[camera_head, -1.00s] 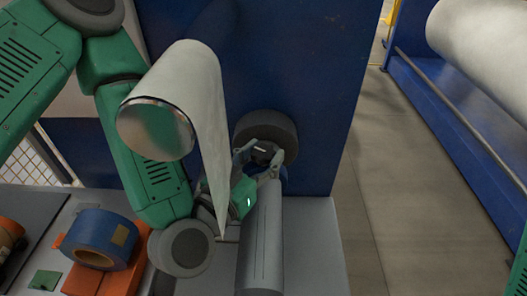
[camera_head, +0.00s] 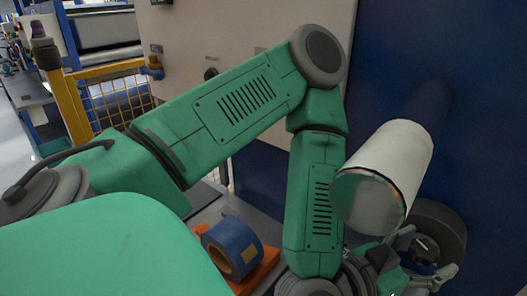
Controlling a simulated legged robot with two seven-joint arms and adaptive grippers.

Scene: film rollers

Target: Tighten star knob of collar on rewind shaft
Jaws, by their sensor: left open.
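The collar (camera_head: 449,228) is a thick dark grey ring against the blue machine side at the lower right of the head view. Its black star knob (camera_head: 425,247) shows in front of the ring, small and partly covered. My left gripper (camera_head: 426,260) is open, with its grey fingers on either side of the knob. I cannot tell whether they touch it. The rewind shaft is not clearly seen. My right gripper is not in view.
A white film roll (camera_head: 396,160) juts out just above the collar, close to my left forearm. A blue tape roll (camera_head: 232,247) rests on an orange block (camera_head: 262,268) at lower centre. Yellow guard fencing (camera_head: 75,110) stands at the far left.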

